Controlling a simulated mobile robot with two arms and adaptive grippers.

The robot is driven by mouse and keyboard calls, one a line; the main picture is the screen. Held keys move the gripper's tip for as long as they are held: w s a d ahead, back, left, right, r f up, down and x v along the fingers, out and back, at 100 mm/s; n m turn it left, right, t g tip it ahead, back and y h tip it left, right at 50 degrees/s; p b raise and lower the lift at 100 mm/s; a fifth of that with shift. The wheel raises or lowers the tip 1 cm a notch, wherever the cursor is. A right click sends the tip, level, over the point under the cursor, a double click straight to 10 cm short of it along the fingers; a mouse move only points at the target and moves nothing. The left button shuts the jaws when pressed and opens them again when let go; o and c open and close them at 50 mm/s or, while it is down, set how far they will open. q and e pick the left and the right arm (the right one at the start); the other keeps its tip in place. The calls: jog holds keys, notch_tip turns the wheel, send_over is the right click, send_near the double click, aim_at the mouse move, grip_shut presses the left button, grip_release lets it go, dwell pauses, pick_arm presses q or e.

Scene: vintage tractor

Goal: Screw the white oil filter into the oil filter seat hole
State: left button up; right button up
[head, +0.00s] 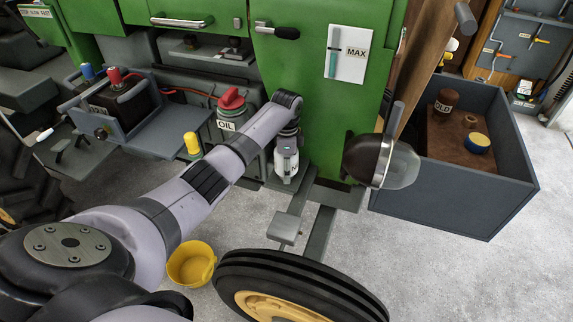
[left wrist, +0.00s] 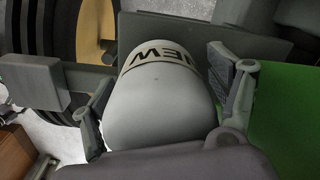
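The white oil filter (left wrist: 160,95), with a band reading NEW, fills the middle of the left wrist view. In the head view it shows as a small white cylinder (head: 286,165) low on the tractor's side, below the green panel. My left gripper (head: 287,143) reaches down onto it from above. The oil filter seat hole is not visible, and whether the filter touches a seat cannot be told. My right gripper is not in view.
A red-capped OIL container (head: 231,107) and a yellow-topped part (head: 192,143) are left of the filter. A yellow bucket (head: 190,264) and a tractor wheel (head: 300,275) are below. A headlamp (head: 383,162) juts out at right. A grey crate (head: 452,194) holds an OLD filter (head: 444,103).

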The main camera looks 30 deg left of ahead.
pick_arm(q)
jog(key=n, duration=1.2)
jog(key=shift+c, duration=0.5)
jog(key=c, duration=0.5)
jog(key=shift+c, duration=0.2)
